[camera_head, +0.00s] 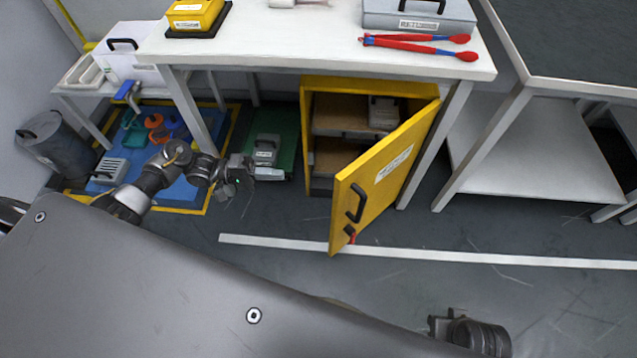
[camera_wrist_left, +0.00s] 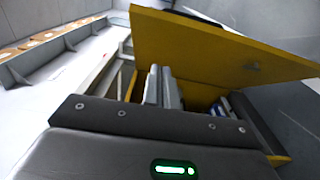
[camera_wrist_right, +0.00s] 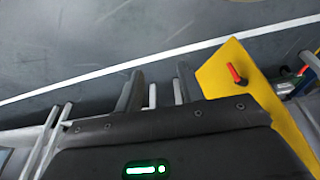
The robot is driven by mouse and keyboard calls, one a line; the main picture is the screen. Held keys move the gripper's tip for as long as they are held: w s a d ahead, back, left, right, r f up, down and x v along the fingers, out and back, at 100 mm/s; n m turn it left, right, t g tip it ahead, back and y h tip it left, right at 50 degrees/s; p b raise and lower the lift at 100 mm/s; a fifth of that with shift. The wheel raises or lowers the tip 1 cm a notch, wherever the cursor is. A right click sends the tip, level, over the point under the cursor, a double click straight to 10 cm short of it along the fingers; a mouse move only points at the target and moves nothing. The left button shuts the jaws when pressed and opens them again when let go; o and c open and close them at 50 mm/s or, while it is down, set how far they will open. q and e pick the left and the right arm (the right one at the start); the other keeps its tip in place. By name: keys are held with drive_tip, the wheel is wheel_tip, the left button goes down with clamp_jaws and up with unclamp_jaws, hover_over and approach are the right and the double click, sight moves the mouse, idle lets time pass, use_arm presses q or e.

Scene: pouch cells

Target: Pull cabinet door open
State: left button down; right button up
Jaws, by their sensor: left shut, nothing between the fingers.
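The yellow cabinet (camera_head: 305,125) stands under the white bench. Its yellow door (camera_head: 385,170) is swung well open toward me, hinged on the right side. A black handle (camera_head: 354,203) is on the door's outer face, with a small red part (camera_head: 350,232) below it. My left gripper (camera_head: 268,173) is shut and empty, left of the cabinet opening and apart from the door; its closed fingers (camera_wrist_left: 163,88) show before the yellow door (camera_wrist_left: 205,45) in the left wrist view. My right gripper (camera_wrist_right: 163,90) is open and empty; the door (camera_wrist_right: 250,95) shows beside it.
Shelves inside the cabinet hold boxes (camera_head: 383,112). A grey case (camera_head: 266,150) stands on a green mat left of the cabinet. A grey drum (camera_head: 55,145) and blue mat (camera_head: 180,190) are farther left. The floor before the door is clear, with a white line (camera_head: 480,256).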

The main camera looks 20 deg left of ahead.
use_arm(q)
drive_tip(key=d+p, duration=0.1)
drive_tip(key=d, duration=1.2)
drive_tip(key=shift+w, duration=0.35)
use_arm(e)
wheel_tip(320, 180, down, 3)
drive_tip(key=shift+a+r, duration=0.1)
use_arm(q)
drive_tip(key=shift+d, duration=0.15)
use_arm(e)
drive_tip(key=shift+w+r, duration=0.1)
drive_tip(key=shift+r, duration=0.05)
